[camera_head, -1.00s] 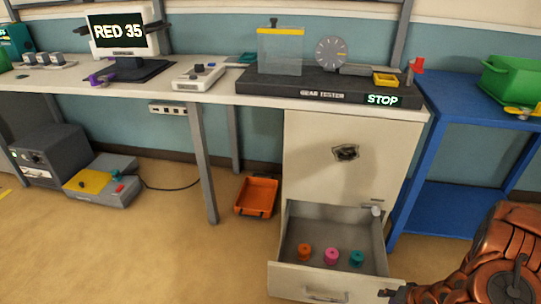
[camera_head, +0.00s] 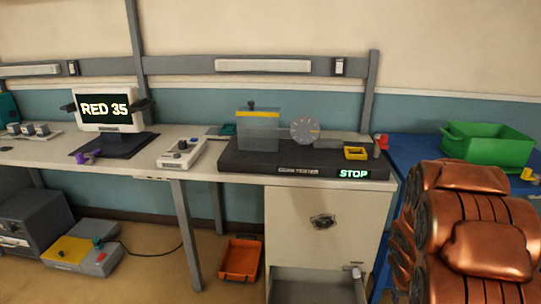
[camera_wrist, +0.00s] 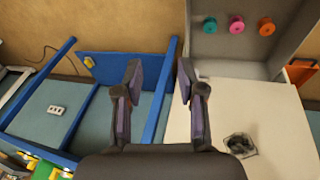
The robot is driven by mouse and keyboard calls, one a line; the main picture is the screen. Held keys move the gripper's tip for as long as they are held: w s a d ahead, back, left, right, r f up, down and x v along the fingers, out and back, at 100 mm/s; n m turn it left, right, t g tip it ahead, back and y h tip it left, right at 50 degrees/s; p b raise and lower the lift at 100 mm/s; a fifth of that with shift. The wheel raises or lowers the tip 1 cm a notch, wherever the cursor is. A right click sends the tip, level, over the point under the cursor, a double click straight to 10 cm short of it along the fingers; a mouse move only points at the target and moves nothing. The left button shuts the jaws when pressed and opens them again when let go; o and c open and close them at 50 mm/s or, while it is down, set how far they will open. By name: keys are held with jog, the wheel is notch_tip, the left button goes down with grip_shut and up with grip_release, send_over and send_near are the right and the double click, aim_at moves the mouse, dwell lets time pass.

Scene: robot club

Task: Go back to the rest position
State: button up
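My gripper (camera_wrist: 160,84) shows in the wrist view with its two dark fingers apart and nothing between them. My copper-coloured arm fills the right of the head view, but the gripper is out of that frame. In the wrist view, an open drawer (camera_wrist: 235,52) holds a teal piece (camera_wrist: 210,25), a pink piece (camera_wrist: 236,25) and an orange piece (camera_wrist: 266,27). The fingers appear beside the pale cabinet (camera_wrist: 245,108), apart from the pieces. In the head view the drawer (camera_head: 315,285) is cut off at the bottom edge.
The workbench (camera_head: 60,150) bears a monitor (camera_head: 104,110) reading RED 35, a control box (camera_head: 181,153) and a gear tester (camera_head: 300,160) showing STOP. A blue table (camera_head: 400,150) with a green bin (camera_head: 487,143) stands behind my arm. An orange tray (camera_head: 239,260) lies on the floor.

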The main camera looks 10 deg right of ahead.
jog(key=s+a+f+p+v, duration=0.15)
jog(key=p+v, duration=0.25)
jog(key=v, duration=1)
jog(key=s+a+r+n+g+y+p, duration=0.1)
jog(key=s+a+r+n+p, duration=0.1)
jog(key=s+a+r+p, duration=0.3)
jog(key=s+a+r+n+g+y+p, duration=0.2)
jog(key=s+a+r+p, duration=0.3)
jog(key=s+a+r, duration=0.8)
jog(key=a+r, duration=0.3)
jog(key=a, duration=0.2)
jog(key=shift+s, duration=0.35)
